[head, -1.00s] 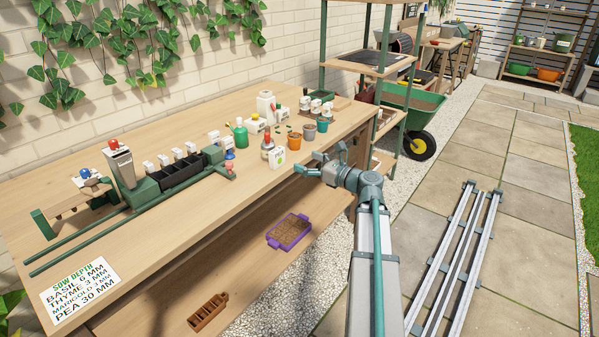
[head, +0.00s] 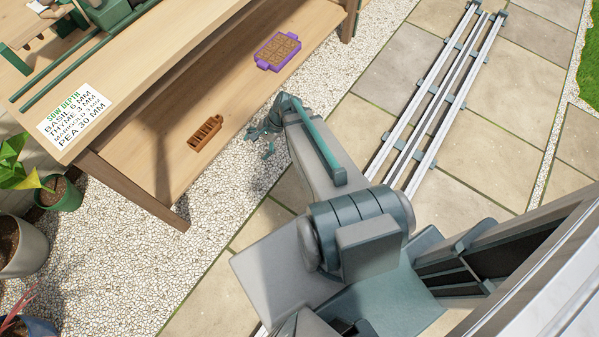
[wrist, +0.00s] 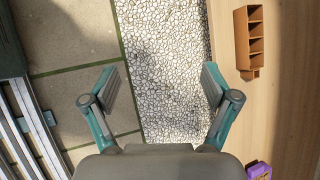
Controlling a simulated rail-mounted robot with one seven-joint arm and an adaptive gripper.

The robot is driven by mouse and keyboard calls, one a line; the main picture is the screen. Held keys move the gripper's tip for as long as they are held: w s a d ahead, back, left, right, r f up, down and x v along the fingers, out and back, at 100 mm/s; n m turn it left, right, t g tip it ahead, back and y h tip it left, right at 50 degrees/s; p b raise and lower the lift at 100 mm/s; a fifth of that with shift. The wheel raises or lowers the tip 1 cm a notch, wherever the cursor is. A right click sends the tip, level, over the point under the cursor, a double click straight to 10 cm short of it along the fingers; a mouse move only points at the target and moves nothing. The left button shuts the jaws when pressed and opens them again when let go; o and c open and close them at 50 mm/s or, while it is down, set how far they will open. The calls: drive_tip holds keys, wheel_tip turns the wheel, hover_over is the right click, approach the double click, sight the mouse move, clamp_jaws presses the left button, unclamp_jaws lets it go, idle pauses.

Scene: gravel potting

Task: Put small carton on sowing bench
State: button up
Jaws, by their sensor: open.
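No small carton is in either current view. The wooden bench with the sowing-depth card, which I take as the sowing bench (head: 172,68), is at upper left in the head view; only part of its top shows. My gripper (head: 268,137) hangs in front of the bench, off the right edge of its lower shelf (head: 228,92). In the wrist view my gripper (wrist: 158,88) is open, with its two fingers wide apart over gravel and nothing between them.
A brown compartment caddy (head: 205,133) and a purple-rimmed tray (head: 278,52) lie on the lower shelf. The card (head: 75,118) lies on the bench top. Rails (head: 435,95) run over the paving at right. Potted plants (head: 60,193) stand at left. Gravel (head: 150,255) lies before the bench.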

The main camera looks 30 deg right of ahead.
drive_tip(key=s+f+n+g+h, duration=0.2)
drive_tip(key=s+f+n, duration=0.1)
drive_tip(key=s, duration=0.6)
drive_tip(key=s+f+n+g+h, duration=0.2)
drive_tip(key=s+n, duration=0.4)
drive_tip(key=s, duration=0.4)
drive_tip(key=s+a+f+n+g+h, duration=0.1)
drive_tip(key=s+f+n+g, duration=0.3)
drive_tip(key=s, duration=0.6)
wheel_tip(320, 180, down, 2)
drive_tip(key=shift+f+n+h, duration=0.25)
drive_tip(key=shift+n+h, duration=0.45)
drive_tip(key=shift+h, duration=0.1)
drive_tip(key=shift+s+a+r, duration=0.1)
wheel_tip(320, 180, up, 14)
drive_tip(key=p, duration=1.4)
